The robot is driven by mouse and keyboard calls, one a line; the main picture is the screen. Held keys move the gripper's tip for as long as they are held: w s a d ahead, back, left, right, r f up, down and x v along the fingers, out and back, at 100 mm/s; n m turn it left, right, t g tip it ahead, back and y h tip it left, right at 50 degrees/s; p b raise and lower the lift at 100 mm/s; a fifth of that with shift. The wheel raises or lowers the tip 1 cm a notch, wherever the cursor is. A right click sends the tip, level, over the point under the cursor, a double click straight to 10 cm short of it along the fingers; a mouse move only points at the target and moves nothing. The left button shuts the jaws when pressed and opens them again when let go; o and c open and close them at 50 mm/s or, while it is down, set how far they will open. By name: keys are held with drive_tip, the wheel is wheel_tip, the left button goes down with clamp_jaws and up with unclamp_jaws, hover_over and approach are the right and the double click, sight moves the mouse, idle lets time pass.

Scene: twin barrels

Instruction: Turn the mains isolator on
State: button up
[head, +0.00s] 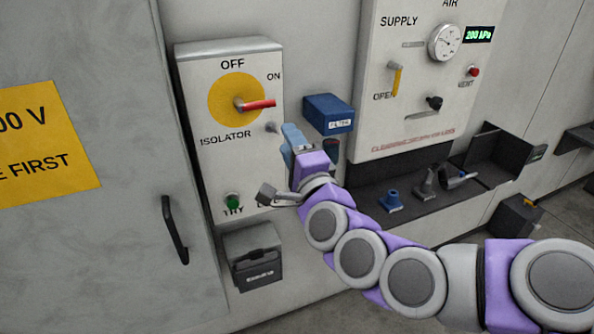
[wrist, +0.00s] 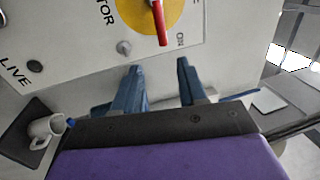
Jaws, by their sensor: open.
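The isolator (head: 215,165) is a pale wall box with a yellow disc (head: 225,88) and a red handle (head: 258,104). In the head view the handle points right, a little below the ON label; OFF is above the disc. In the wrist view the red handle (wrist: 159,25) points down, beside ON. My gripper (head: 294,140) is just right of the box's lower half in the head view. In the wrist view my gripper (wrist: 158,70) has its blue fingers apart with nothing between them. The handle's tip is beyond the fingertips, apart from them.
A small grey knob (head: 271,127) sticks out near the box's right edge, close to my fingers. A blue filter box (head: 328,113) is to the right. A green button (head: 232,201) sits low on the isolator. The supply panel (head: 375,120) and a dark tray (head: 440,205) are further right.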

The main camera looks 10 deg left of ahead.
drive_tip(key=shift+b+v, duration=1.55)
drive_tip(key=shift+b, duration=0.1)
drive_tip(key=shift+f, duration=0.1)
drive_tip(key=s+d+f+n+g+h, duration=0.2)
drive_tip(key=s+d+f+n+g, duration=0.15)
drive_tip(key=f, duration=0.35)
drive_tip(key=s+d+f+n+g+h, duration=0.2)
drive_tip(key=s+f+n+g, duration=0.15)
drive_tip(key=f, duration=0.35)
drive_tip(key=s+d+f+n+g+h, duration=0.1)
drive_tip(key=s+d+f+n+g, duration=0.3)
drive_tip(key=f, duration=0.3)
drive_tip(key=s+d+f+g+h, duration=0.2)
drive_tip(key=s+d+g, duration=0.2)
drive_tip(key=s, duration=0.6)
drive_tip(key=s+d+f+g+h, duration=0.3)
drive_tip(key=s+d+g, duration=0.1)
drive_tip(key=s+d, duration=0.5)
drive_tip(key=shift+s+n, duration=0.4)
drive_tip(key=shift+s, duration=0.3)
